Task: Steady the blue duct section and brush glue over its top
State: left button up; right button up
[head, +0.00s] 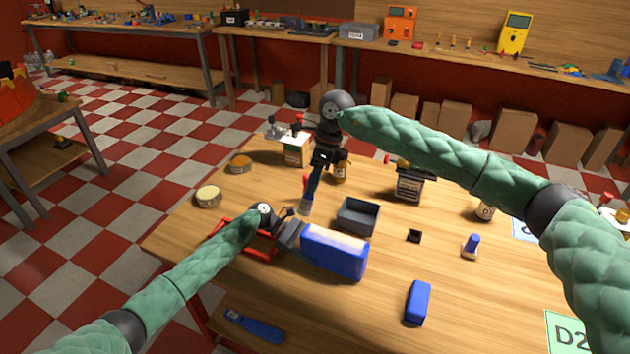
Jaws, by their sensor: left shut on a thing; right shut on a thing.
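The blue duct section (336,257) lies near the front edge of the wooden table, with a pale strip along its upper side. My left gripper (287,231) is shut on its left end. My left gripper's fingers partly hide the section's left end.
A grey tray (357,217) stands right behind the duct section. A jar (341,173), two round tins (208,196) and a black box (410,184) stand farther back. A smaller blue block (417,302) lies front right. A red frame (226,228) is under my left arm.

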notch_tip(320, 180, down, 8)
jog(key=shift+s+d, duration=1.55)
jog(key=shift+d, duration=2.65)
jog(key=shift+s+d, duration=1.5)
jog(key=shift+d, duration=2.65)
jog(key=shift+w+a, duration=1.5)
jog(key=shift+a, duration=2.65)
jog(key=shift+w+a, duration=1.5)
jog(key=shift+a, duration=2.65)
jog(key=shift+a+r, duration=0.1)
jog(key=shift+r, duration=4)
pick_arm(q)
jog(key=o, duration=1.2)
jog(key=shift+c, duration=0.2)
